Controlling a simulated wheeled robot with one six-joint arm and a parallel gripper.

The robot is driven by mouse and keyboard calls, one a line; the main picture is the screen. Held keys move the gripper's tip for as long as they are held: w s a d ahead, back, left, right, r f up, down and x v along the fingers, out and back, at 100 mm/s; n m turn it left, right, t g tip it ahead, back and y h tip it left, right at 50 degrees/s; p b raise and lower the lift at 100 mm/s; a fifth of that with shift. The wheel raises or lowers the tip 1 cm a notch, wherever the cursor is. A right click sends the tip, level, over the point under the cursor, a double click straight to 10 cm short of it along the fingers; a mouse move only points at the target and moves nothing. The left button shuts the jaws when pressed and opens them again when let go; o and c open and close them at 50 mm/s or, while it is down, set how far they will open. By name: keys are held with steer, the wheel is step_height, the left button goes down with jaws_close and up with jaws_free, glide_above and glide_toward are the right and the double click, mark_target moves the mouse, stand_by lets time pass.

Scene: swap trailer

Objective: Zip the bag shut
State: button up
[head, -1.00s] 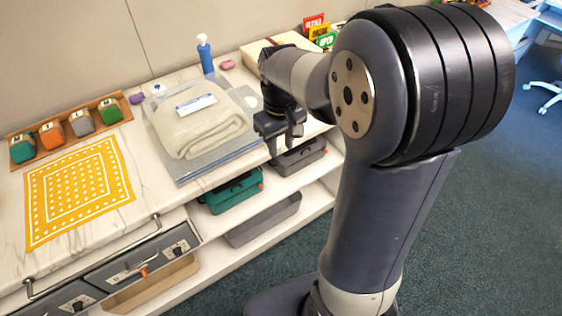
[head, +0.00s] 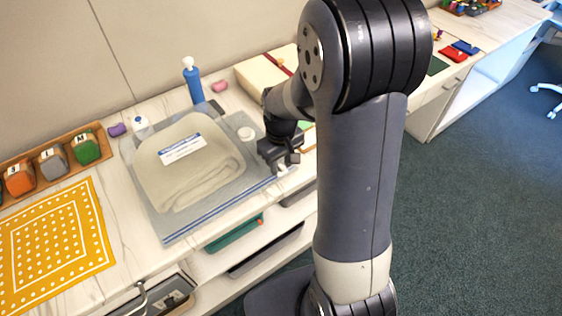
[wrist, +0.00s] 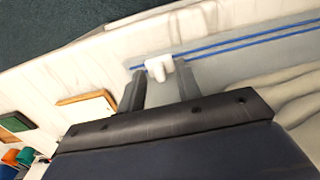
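The clear zip bag (head: 170,226) lies flat on the counter with a folded beige towel (head: 200,180) and a white label inside. Blue zip lines (head: 225,212) run along its front edge; they also show in the wrist view (wrist: 230,39). The white slider (wrist: 158,68) sits at the right end of the zip in the head view. My gripper (head: 284,163) is low over that corner, pointing down. In the wrist view my gripper (wrist: 161,78) has its fingers apart, one on each side of the slider, with gaps visible. Whether the zip lips are joined is too small to tell.
A blue bottle (head: 193,84), a pink item (head: 219,86) and a cream box (head: 262,80) stand behind the bag. A purple item (head: 117,130) and a yellow dotted cloth (head: 55,240) are to the left. The counter's front edge is close to the zip.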

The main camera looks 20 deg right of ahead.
jaws_close()
stand_by(0.3)
stand_by(0.4)
